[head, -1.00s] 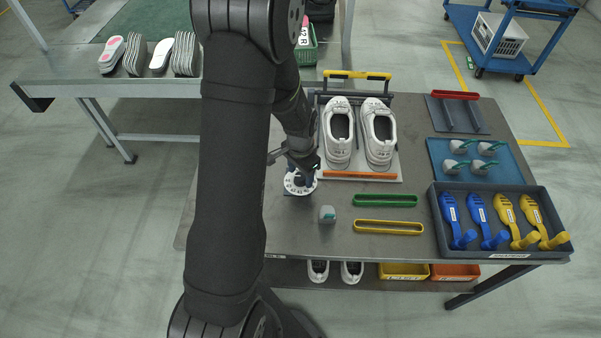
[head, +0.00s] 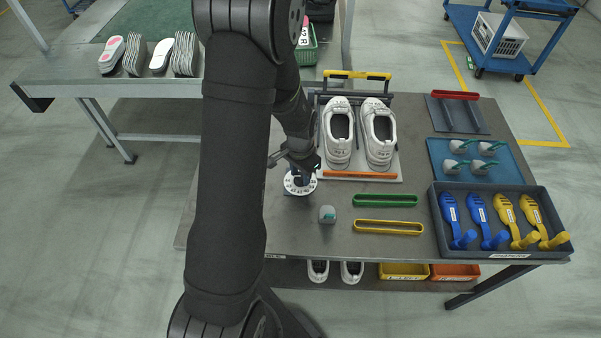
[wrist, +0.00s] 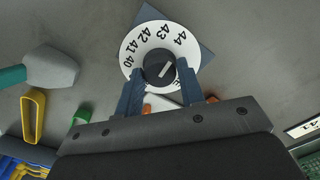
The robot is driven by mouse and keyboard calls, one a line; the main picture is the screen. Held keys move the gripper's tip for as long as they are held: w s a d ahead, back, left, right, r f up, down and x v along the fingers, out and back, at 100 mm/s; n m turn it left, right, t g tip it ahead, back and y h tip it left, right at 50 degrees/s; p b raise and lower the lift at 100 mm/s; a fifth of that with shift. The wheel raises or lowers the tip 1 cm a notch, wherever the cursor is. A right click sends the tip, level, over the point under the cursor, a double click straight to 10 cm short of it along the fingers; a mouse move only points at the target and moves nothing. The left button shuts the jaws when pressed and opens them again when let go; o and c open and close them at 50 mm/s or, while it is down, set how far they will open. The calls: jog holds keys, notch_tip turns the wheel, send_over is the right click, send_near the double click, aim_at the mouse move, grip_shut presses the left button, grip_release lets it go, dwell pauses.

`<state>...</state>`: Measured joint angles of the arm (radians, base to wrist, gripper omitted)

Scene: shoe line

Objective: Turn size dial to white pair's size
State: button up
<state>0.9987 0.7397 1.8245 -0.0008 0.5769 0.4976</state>
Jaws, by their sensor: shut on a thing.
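The size dial (wrist: 129,52) is a white disc with black numbers 40 to 44 on a dark blue base. It also shows in the head view (head: 293,188), partly under my gripper. Its black knob (wrist: 158,64) has a white pointer line, slanting to the upper right, roughly toward the 44 side. My gripper (wrist: 162,82) is shut on the knob, one blue finger on each side. The white pair of shoes (head: 379,135) stands on a grey board behind the dial, to its right. Any size marking on the shoes is too small to read.
Green (head: 385,200) and yellow (head: 388,227) loops lie to the right. A dark tray (head: 505,253) holds blue and yellow shoe forms.

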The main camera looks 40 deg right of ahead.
jog(key=n, duration=0.7)
jog(key=shift+n, duration=0.4)
jog(key=n, duration=1)
jog(key=shift+n, duration=0.4)
jog(key=n, duration=0.3)
jog(key=shift+n, duration=0.3)
jog(key=n, duration=0.6)
jog(key=shift+n, duration=0.3)
